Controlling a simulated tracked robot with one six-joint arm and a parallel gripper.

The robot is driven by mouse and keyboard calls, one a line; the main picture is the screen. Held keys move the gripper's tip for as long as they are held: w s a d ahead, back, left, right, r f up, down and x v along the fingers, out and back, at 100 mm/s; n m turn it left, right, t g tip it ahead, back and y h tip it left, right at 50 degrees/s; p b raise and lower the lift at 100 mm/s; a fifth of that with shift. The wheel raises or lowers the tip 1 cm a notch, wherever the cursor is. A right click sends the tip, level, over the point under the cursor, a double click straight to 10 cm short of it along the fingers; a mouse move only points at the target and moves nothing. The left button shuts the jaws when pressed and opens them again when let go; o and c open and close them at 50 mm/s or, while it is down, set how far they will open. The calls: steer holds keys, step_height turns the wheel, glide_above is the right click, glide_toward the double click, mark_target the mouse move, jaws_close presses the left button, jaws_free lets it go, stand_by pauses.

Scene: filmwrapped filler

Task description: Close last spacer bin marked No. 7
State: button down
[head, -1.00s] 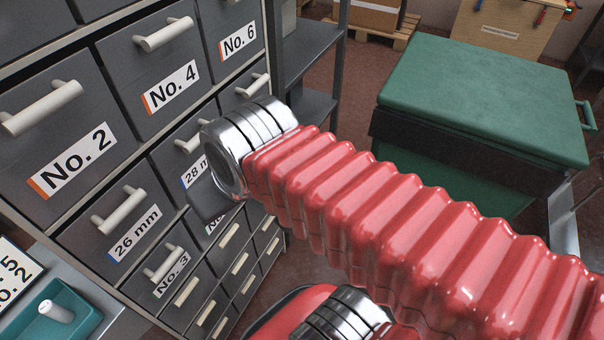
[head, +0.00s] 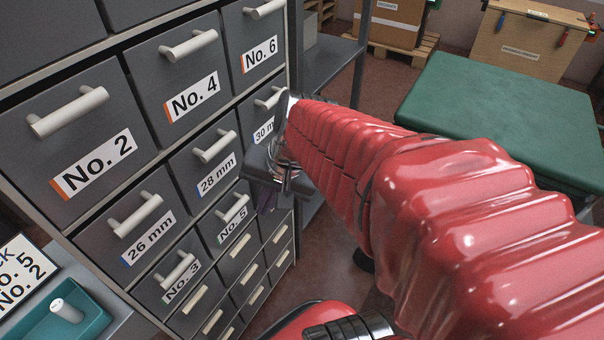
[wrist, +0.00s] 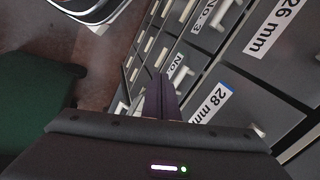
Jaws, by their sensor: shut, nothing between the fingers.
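My gripper (head: 267,204) is at the right end of the dark grey drawer cabinet (head: 158,165), beside the drawer marked No. 5 (head: 234,224) and below the one marked 30 mm (head: 264,131). Its dark purple fingers (wrist: 160,95) are together with nothing between them in the wrist view. No label reading No. 7 is legible in either view. My gripper and arm cover the place right of No. 5, so I cannot tell how any drawer there stands. The No. 5 and 28 mm (head: 217,175) drawers look flush with their neighbours.
Drawers marked No. 2, No. 4 and No. 6 fill the row above. A green-topped bench (head: 495,110) stands to the right. Grey shelving (head: 328,62) adjoins the cabinet. A teal tray (head: 62,312) is at lower left. Open floor (head: 325,255) lies beside the cabinet.

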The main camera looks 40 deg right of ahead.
steer(key=s+d+f+m+t, duration=0.1)
steer(key=d+f+m, duration=0.3)
steer(key=d+m, duration=0.3)
steer(key=s+d+f+m+t+y, duration=0.1)
steer(key=d+f+m+t, duration=0.1)
steer(key=d+f+m, duration=0.2)
steer(key=s+d+f+m+t, duration=0.1)
steer(key=d+f+m, duration=0.4)
steer(key=d+m, duration=0.6)
steer(key=d, duration=0.2)
steer(key=shift+s+d, duration=0.2)
steer(key=shift+d, duration=0.1)
steer(key=w+a+f, duration=0.3)
steer(key=w+f, duration=0.2)
steer(key=w, duration=0.4)
steer(key=shift+w+a+f, duration=0.15)
steer(key=shift+w+a, duration=0.15)
steer(key=shift+w, duration=0.1)
steer(key=shift+d, duration=0.15)
steer(key=shift+r, duration=0.25)
